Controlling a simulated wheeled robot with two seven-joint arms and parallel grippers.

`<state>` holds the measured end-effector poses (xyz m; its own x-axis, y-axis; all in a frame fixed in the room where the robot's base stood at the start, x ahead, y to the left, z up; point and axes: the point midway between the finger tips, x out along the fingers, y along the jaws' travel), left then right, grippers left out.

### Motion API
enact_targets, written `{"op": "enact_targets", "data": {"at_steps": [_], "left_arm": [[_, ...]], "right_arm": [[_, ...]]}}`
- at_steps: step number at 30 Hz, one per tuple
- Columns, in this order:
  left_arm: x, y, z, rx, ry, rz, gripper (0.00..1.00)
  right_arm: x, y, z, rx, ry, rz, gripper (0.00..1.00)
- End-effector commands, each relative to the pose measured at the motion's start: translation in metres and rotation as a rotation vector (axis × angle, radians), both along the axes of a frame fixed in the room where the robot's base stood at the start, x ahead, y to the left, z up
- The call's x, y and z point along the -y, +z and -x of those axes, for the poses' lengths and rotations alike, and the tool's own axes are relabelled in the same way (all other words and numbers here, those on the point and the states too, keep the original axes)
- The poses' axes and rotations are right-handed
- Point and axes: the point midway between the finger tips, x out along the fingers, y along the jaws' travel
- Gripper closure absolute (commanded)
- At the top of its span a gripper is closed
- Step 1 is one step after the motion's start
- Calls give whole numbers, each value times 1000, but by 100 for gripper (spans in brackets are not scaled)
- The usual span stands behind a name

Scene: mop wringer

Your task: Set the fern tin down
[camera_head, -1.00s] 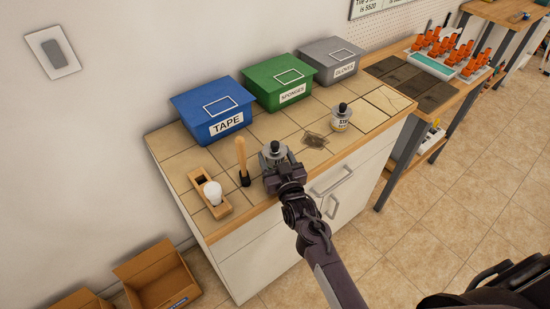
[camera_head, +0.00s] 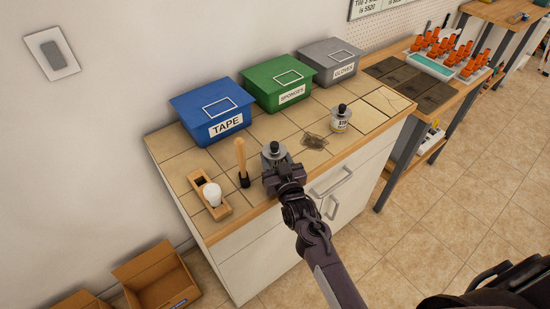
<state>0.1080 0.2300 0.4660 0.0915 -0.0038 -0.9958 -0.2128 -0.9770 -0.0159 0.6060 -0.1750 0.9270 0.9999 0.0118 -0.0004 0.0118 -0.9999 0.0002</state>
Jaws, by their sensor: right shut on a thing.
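A grey tin (camera_head: 272,153) with a black knob on top is at the front middle of the tiled counter (camera_head: 182,157). My right gripper (camera_head: 284,172) is shut on it from the front and hides its lower part and any label. The tin looks upright; I cannot tell whether its base touches the counter. A second similar tin (camera_head: 341,122) with a black knob and a pale, partly readable label stands farther right on the counter. My left gripper is not in view.
Blue (camera_head: 211,111), green (camera_head: 280,84) and grey (camera_head: 331,63) bins line the back. A dark stain (camera_head: 315,141) marks the tiles between the tins.

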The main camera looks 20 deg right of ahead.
Motion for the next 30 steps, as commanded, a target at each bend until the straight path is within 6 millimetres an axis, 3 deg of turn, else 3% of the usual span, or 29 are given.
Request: {"op": "enact_targets", "data": {"at_steps": [11,30], "left_arm": [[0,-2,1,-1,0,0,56],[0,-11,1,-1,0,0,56]], "right_arm": [[0,25,0,4,-1,0,100],[0,102,0,5,0,-1,100]]}}
